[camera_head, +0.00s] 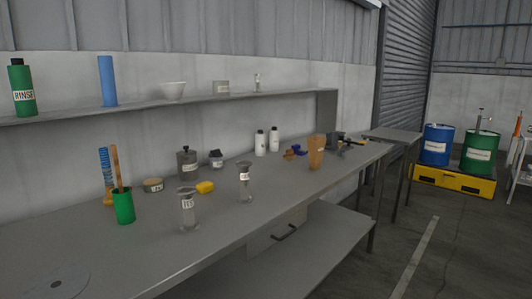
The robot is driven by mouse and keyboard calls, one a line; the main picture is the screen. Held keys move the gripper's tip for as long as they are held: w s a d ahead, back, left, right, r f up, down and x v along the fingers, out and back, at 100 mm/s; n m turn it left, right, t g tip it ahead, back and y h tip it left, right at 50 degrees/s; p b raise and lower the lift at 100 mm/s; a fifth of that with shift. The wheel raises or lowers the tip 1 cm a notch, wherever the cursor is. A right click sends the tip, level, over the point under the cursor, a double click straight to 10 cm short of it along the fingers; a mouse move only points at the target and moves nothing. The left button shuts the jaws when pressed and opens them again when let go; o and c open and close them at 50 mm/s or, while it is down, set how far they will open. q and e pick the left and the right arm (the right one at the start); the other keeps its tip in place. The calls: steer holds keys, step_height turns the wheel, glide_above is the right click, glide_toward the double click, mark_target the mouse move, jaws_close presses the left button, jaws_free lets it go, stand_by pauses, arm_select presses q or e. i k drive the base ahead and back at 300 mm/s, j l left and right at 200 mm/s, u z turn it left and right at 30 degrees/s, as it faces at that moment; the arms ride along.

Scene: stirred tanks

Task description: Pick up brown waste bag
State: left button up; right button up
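A brown bag (316,153) stands upright near the front edge of the grey workbench (262,215), toward its far right end. It has a small pale label on its front. Neither of my grippers is in view, so I cannot see what they hold.
A small blue item (295,152) lies just left of the bag, and a dark clamp-like object (345,139) is behind it to the right. Two white bottles (260,143) stand further left. Glass cylinders (188,210) stand nearer. The floor in front is clear.

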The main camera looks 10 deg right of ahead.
mark_target(316, 144)
steer(key=i+l+u, duration=0.15)
steer(key=l+u, duration=0.25)
steer(key=i+l+u, duration=0.1)
steer(key=l+u, duration=0.7)
steer(key=l, duration=0.35)
steer(key=l+u, duration=0.1)
steer(key=l, duration=0.8)
steer(key=k+l+u, duration=0.15)
steer(key=l, duration=0.8)
steer(key=i, duration=0.05)
